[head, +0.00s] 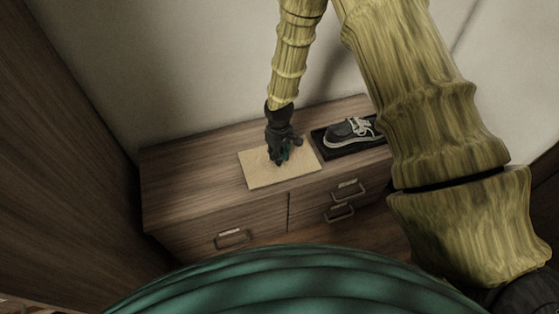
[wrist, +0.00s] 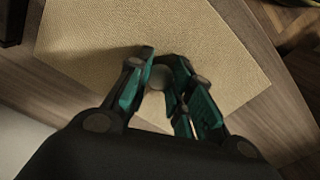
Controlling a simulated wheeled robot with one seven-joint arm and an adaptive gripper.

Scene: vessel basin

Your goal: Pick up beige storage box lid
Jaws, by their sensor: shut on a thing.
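The beige storage box lid (head: 258,176) is a flat, woven-looking panel on top of the wooden cabinet in the head view. It also fills much of the wrist view (wrist: 110,35). My gripper (head: 283,157) is over the lid, a little right of its middle in the head view. In the wrist view my gripper (wrist: 159,68) has its teal fingers around a small round grey knob (wrist: 160,77) on the lid. The fingers are shut on this knob. The lid looks flat; I cannot tell whether it touches the cabinet top.
A grey shoe with pale laces (head: 350,131) sits in a dark tray (head: 333,153) just right of the lid. The wooden cabinet (head: 190,215) has drawers with metal handles. A wall is behind it and a tall wooden panel (head: 60,120) stands at left. The cabinet top left of the lid is clear.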

